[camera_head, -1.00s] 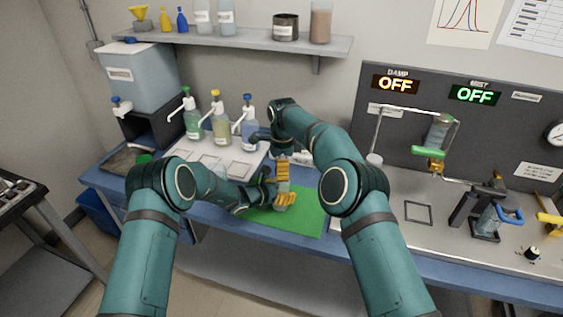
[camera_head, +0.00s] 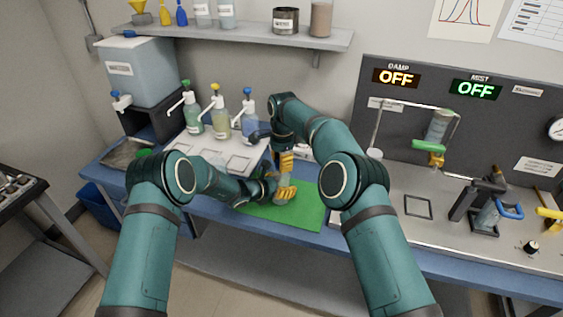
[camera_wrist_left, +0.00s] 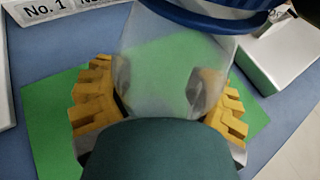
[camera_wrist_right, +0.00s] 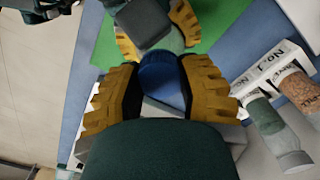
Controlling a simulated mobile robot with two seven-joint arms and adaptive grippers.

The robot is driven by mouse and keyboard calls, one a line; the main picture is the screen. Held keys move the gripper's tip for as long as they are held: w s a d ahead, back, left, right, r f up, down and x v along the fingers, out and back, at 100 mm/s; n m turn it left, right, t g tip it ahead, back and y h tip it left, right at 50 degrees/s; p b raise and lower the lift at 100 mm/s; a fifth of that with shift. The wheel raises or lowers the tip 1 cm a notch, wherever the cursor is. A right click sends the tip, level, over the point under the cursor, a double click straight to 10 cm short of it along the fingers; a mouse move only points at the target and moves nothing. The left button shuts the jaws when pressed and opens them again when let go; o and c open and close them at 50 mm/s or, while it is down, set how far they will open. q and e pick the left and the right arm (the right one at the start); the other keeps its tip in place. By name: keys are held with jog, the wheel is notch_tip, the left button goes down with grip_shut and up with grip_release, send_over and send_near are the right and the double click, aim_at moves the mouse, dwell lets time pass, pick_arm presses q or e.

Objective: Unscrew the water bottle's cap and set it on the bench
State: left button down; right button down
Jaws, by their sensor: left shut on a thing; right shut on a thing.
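The clear water bottle (camera_wrist_left: 165,65) is held upright between the yellow fingers of my left gripper (camera_head: 285,191), above the green mat (camera_head: 300,215). It fills the middle of the left wrist view. Its blue cap (camera_wrist_right: 160,78) shows between the fingers of my right gripper (camera_head: 286,160), which is shut on it from above. Blue also shows at the bottle's top in the left wrist view. My left fingers sit just below the right ones in the head view. Whether the cap is still threaded on the bottle cannot be told.
Pump bottles (camera_head: 221,122) stand on a white tray (camera_head: 215,153) behind and left of my grippers. A panel and rig (camera_head: 440,130) stand at the right. The green mat's front is clear. A shelf (camera_head: 240,37) hangs above.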

jog(key=n, duration=0.6)
jog(key=shift+n, duration=0.3)
jog(key=c, duration=0.6)
grip_release()
jog(key=shift+c, duration=0.2)
